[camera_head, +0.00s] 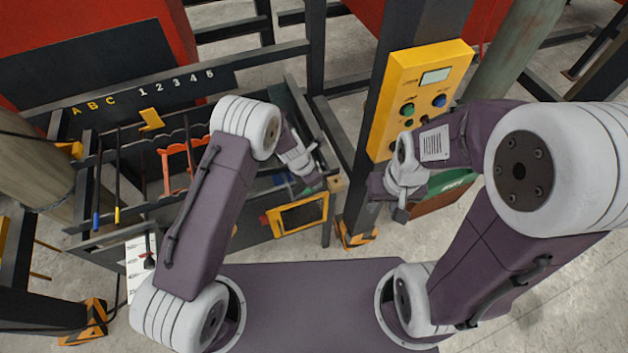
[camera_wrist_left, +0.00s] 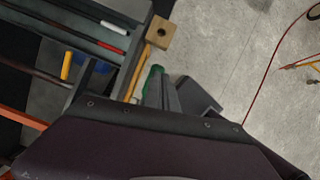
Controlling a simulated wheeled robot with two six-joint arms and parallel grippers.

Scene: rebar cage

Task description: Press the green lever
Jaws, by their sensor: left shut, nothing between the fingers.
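The green lever (camera_wrist_left: 152,80) shows as a green handle beside my left fingers in the left wrist view. In the head view a small green part (camera_head: 313,187) shows at the right end of the rack, by my left gripper (camera_head: 308,178). My left gripper also shows in the left wrist view (camera_wrist_left: 168,92), shut and empty, just right of the green handle. I cannot tell whether they touch. My right gripper (camera_head: 402,212) hangs in front of the post below the yellow panel; its finger opening is unclear.
A dark rack (camera_head: 130,225) with red hooks (camera_head: 180,165) and rods spans the left. A wooden block (camera_head: 338,184) sits at its right corner, also in the left wrist view (camera_wrist_left: 160,32). A yellow button panel (camera_head: 418,88) is on the post.

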